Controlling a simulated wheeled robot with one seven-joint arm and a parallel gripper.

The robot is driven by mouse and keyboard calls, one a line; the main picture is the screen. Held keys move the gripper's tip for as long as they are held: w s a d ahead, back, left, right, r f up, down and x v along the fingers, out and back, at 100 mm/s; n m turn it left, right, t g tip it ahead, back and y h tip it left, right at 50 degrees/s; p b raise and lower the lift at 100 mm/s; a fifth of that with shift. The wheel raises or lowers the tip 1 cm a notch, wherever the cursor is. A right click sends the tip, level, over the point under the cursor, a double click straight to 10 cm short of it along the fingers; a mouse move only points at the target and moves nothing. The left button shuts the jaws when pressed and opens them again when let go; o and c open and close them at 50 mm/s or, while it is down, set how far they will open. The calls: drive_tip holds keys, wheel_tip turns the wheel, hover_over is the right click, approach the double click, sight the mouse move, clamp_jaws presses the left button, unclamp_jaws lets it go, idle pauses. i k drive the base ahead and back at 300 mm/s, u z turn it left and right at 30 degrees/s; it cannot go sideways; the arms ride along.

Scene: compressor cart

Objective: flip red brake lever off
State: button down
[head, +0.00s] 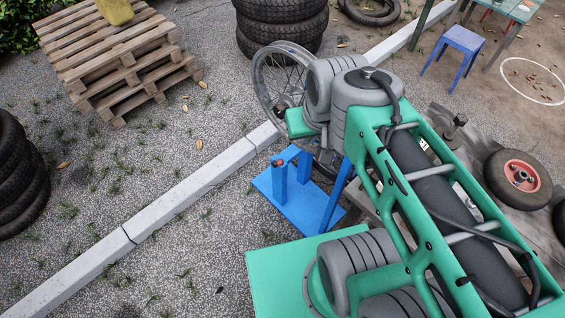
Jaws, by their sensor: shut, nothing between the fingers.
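I cannot make out a red brake lever for certain in the head view. A blue metal stand (280,190) with upright posts is on the ground near the centre, and a small red-orange part (275,163) shows at the top of one post. I cannot tell whether this is the lever. My green and grey arm fills the lower right and hides much of what lies behind it. My gripper cannot be made out. No cart can be told apart clearly.
A spoked wheel (257,85) stands behind the blue stand. Tyres (282,10) are stacked at the back, with pallets (120,60) at upper left. A red-hubbed wheel (520,177) lies at right, near a blue stool (464,40). A pale kerb (190,188) crosses open gravel.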

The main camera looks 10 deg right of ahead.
sight(280, 162)
drive_tip(key=k, duration=1.35)
drive_tip(key=u, duration=0.5)
drive_tip(key=i, duration=0.65)
drive_tip(key=u, duration=0.45)
drive_tip(key=i, duration=1.2)
drive_tip(key=z, duration=0.6)
